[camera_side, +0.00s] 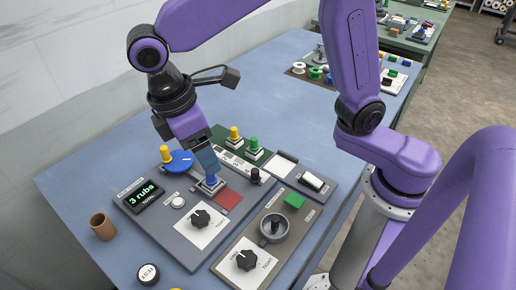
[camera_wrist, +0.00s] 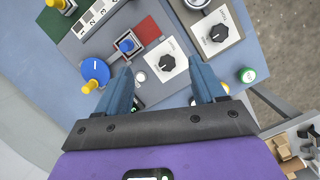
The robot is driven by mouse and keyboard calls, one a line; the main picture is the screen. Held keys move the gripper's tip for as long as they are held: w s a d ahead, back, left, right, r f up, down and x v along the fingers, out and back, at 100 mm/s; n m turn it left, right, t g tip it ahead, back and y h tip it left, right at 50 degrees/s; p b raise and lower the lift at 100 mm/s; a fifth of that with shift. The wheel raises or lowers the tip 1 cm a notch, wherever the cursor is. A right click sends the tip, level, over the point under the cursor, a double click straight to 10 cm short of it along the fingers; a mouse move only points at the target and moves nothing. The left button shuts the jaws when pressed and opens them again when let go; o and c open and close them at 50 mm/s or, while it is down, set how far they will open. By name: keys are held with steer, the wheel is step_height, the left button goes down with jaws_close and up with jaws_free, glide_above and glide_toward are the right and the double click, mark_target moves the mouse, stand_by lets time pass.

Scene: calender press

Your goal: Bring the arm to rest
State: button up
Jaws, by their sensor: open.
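My gripper (camera_side: 208,168) is over the grey panel (camera_side: 178,238) in the side view, its fingers pointing down close to the blue square button (camera_side: 211,183). Whether it touches the button is hard to tell there. In the wrist view my gripper (camera_wrist: 165,72) has its two blue fingers wide apart with nothing between them. The panel's display (camera_side: 144,194) reads "3 rubs". A black knob (camera_side: 201,217) on a white plate stands nearby.
A blue dial (camera_side: 179,161) with a yellow handle, yellow (camera_side: 234,134) and green (camera_side: 253,143) buttons stand behind. A second panel (camera_side: 232,271) with a black knob is at right. The blue table's (camera_side: 90,160) far left is clear.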

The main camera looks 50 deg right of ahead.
steer(key=s+d+f+y, duration=0.1)
steer(key=s+d, duration=0.6)
steer(key=d, duration=0.3)
steer(key=s+d+f+t+y, duration=0.1)
steer(key=s+d+f+y, duration=0.1)
steer(key=s+d, duration=0.6)
steer(key=shift+s+d+f, duration=0.15)
steer(key=shift+d+f, duration=0.05)
steer(key=shift+d, duration=0.85)
